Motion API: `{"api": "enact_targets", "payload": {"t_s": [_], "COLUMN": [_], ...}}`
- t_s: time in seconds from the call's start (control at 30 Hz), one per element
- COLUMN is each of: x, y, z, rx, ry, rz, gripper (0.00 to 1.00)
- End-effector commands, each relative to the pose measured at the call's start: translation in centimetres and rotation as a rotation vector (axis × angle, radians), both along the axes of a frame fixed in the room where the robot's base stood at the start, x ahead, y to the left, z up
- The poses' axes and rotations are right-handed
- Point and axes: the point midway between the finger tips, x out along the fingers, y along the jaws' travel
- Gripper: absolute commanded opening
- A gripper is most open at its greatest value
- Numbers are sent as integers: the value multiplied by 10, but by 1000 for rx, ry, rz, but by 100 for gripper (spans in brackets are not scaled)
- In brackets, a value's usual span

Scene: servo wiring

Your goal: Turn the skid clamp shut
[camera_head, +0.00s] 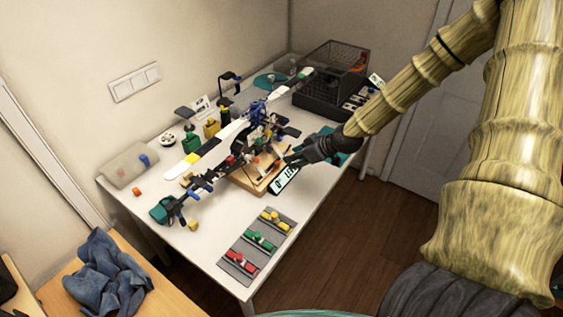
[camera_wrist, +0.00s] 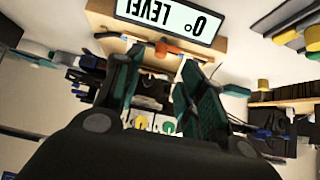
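My gripper (camera_head: 318,150) is just right of the cluttered wooden skid (camera_head: 246,180) on the white table. In the wrist view its two dark green fingers stand apart, so my gripper (camera_wrist: 163,72) is open, with nothing seen held. The wooden skid (camera_wrist: 235,47) lies beyond the fingertips there. An orange, bar-like part (camera_wrist: 176,49) shows at the skid's edge, close past the fingertips; it may be the clamp handle, but I cannot tell for sure. Contact with it cannot be told. Dark parts on the skid hide much of the clamp area.
A level display (camera_head: 284,180) stands at the skid's front. Red, green and yellow pieces sit on grey plates (camera_head: 238,265) at the table's front. A black crate (camera_head: 335,72) stands at the back right. A long dark assembly (camera_head: 200,183) lies left of the skid.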

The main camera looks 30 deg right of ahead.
Motion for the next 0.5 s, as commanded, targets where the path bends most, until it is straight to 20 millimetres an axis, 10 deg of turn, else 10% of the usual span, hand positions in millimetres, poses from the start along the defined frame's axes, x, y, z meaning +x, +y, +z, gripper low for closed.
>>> {"api": "enact_targets", "payload": {"t_s": [0.5], "x": [24], "y": [11], "z": [-26], "rx": [-2], "ry": [3], "rz": [5], "gripper": [40]}}
